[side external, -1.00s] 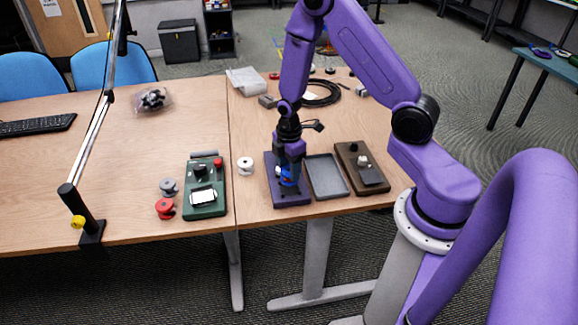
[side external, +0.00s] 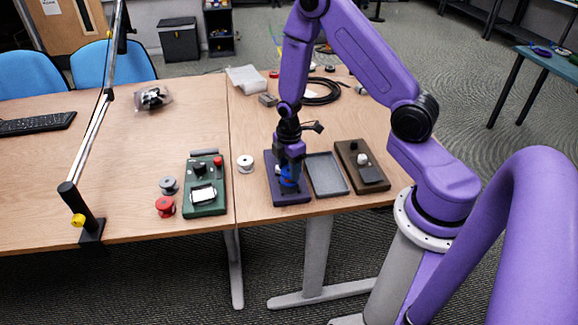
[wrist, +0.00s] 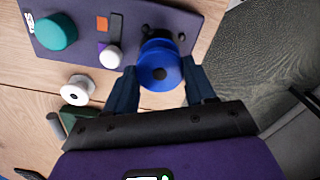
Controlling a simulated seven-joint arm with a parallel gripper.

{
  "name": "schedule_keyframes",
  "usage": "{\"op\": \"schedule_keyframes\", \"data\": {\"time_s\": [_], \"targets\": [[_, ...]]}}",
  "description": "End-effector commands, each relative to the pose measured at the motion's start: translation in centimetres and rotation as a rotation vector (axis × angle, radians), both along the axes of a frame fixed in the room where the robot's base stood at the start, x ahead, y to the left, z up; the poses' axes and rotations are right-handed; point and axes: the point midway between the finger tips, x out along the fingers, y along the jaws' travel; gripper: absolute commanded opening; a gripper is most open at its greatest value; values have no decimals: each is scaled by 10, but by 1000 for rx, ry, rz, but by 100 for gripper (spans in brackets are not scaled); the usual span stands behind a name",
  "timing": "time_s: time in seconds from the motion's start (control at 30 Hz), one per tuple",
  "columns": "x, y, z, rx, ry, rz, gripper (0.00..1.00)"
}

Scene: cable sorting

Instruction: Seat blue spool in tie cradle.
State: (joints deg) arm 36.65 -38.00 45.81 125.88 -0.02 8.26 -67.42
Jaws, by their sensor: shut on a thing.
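The blue spool (wrist: 158,68) is between the two fingers of my gripper (wrist: 158,88) in the wrist view, its round face toward the camera. In the side view my gripper (side external: 289,177) is low over the purple board (side external: 291,199), with the blue spool (side external: 288,182) just visible under it. The purple board (wrist: 117,65) also shows in the wrist view, with dark prongs, likely the tie cradle (wrist: 151,33), right by the spool. The spool hides most of these prongs, so I cannot tell whether it rests in them.
A teal knob (wrist: 56,31) and a white knob (wrist: 110,56) stand on the purple board. A grey tray (side external: 326,183) and brown board (side external: 350,158) lie right.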

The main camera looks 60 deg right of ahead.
Motion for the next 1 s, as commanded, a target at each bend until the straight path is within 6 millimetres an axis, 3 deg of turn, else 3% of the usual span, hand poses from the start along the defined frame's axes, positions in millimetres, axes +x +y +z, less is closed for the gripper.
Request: {"op": "schedule_keyframes", "data": {"time_s": [0.5,1.0], "targets": [[0,0,-13,0,1,0,20],[0,0,-13,0,0,0,20]]}}
